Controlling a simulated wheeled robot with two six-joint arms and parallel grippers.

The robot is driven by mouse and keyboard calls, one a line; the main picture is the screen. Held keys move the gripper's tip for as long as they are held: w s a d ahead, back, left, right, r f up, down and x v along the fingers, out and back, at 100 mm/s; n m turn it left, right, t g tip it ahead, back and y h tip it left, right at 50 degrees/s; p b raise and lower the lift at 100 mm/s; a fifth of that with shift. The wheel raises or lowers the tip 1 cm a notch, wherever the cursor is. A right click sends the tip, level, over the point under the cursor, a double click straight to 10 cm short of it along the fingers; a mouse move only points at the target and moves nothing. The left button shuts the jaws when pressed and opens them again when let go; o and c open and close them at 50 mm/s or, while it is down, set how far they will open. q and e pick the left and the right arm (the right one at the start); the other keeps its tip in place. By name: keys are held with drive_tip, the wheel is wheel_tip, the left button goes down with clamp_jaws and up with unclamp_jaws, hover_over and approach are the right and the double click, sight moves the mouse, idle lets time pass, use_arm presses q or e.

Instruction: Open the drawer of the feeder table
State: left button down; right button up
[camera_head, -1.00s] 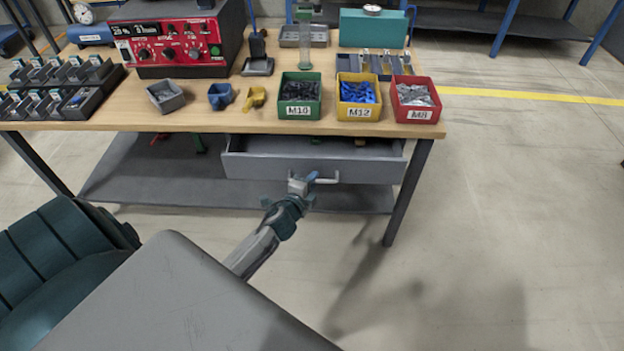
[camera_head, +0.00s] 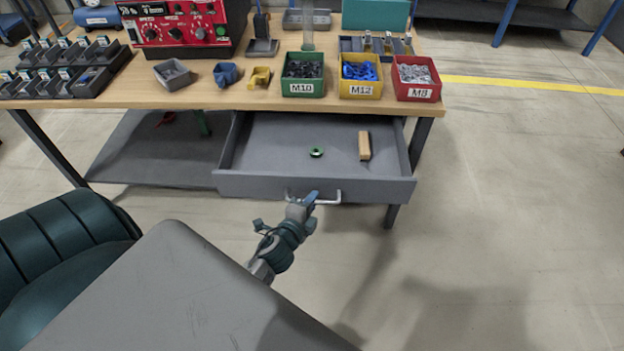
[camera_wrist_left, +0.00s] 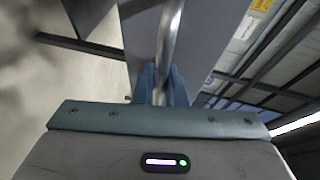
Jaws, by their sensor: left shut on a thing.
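The grey drawer (camera_head: 250,186) of the feeder table (camera_head: 200,96) stands well out from under the wooden top, and its inside shows. Its pale bar handle (camera_head: 328,198) is on the front panel. My left gripper (camera_head: 308,199) is at the handle's left part and shut on it. In the left wrist view the blue fingers of the gripper (camera_wrist_left: 161,88) lie on both sides of the metal handle bar (camera_wrist_left: 169,40). Inside the drawer lie a small green ring (camera_head: 316,152) and a wooden block (camera_head: 364,146). My right gripper is not in view.
On the table's front edge stand a green M10 bin (camera_head: 303,88), a yellow M12 bin (camera_head: 360,88) and a red M8 bin (camera_head: 417,92). A red control unit (camera_head: 185,30) stands at the back left. The floor (camera_head: 500,220) to the right is clear.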

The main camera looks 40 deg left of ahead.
use_arm(q)
drive_tip(key=c, duration=1.5)
unclamp_jaws()
